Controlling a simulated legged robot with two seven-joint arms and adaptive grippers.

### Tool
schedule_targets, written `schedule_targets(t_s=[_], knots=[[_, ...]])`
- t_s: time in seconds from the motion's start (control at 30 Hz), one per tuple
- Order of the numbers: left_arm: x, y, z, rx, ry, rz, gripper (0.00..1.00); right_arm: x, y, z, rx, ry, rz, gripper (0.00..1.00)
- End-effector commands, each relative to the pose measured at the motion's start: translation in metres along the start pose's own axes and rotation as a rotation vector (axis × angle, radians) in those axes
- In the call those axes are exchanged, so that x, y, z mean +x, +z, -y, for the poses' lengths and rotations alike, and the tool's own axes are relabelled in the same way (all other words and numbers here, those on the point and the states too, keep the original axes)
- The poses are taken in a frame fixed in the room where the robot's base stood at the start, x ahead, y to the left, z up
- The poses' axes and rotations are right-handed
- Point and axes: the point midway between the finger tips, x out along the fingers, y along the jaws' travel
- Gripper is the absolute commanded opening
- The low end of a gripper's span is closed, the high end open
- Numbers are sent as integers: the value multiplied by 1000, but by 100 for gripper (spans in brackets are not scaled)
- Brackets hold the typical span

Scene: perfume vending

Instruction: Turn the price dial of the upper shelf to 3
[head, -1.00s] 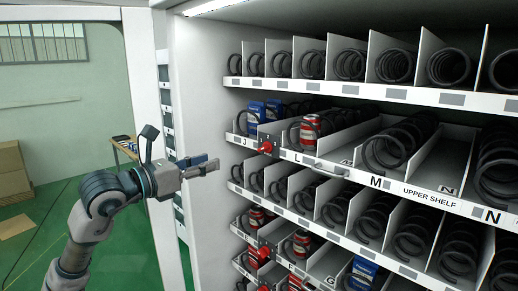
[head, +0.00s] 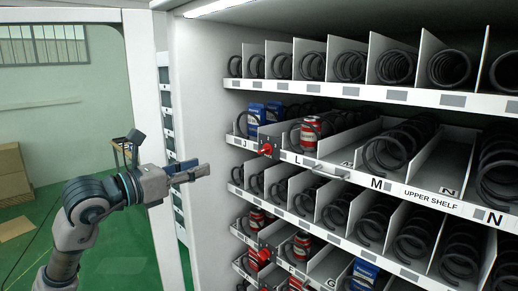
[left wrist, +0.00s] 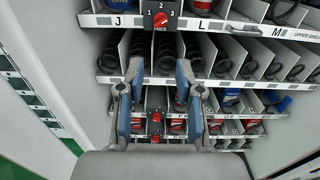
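The upper shelf's price dial (head: 266,149) is a red knob on a dark plate at the shelf's front edge, between labels J and L. In the left wrist view the dial (left wrist: 160,19) is at the top, with 1, 2 and 3 around the knob; I cannot tell which number it points to. My left gripper (head: 201,170) is left of the dial and apart from it. In the left wrist view the left gripper (left wrist: 160,68) has its two fingers spread, with nothing between them and the dial beyond the tips. My right gripper is in no view.
The upper shelf (head: 430,192) holds black coils, a red can (head: 309,133) and blue boxes (head: 257,111). A small handle (head: 330,169) sticks out right of the dial. A lower dial (head: 263,254) is below. The white cabinet side wall (head: 205,80) stands close to my gripper.

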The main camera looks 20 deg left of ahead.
Motion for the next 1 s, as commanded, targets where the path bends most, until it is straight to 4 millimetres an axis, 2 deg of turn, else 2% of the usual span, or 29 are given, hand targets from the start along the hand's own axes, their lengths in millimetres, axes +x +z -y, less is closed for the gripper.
schedule_targets(t_s=[0.17,0.4,0.53,0.7,1.0], knots=[[-30,0,-2,2,5,2,35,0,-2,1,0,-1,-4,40],[-83,-2,-3,0,6,-1,35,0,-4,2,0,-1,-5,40],[-102,-2,-4,-1,5,-2,35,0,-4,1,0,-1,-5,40],[-114,-2,-2,0,1,-2,35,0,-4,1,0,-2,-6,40],[-115,-2,-1,0,0,-1,35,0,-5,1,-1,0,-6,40]])
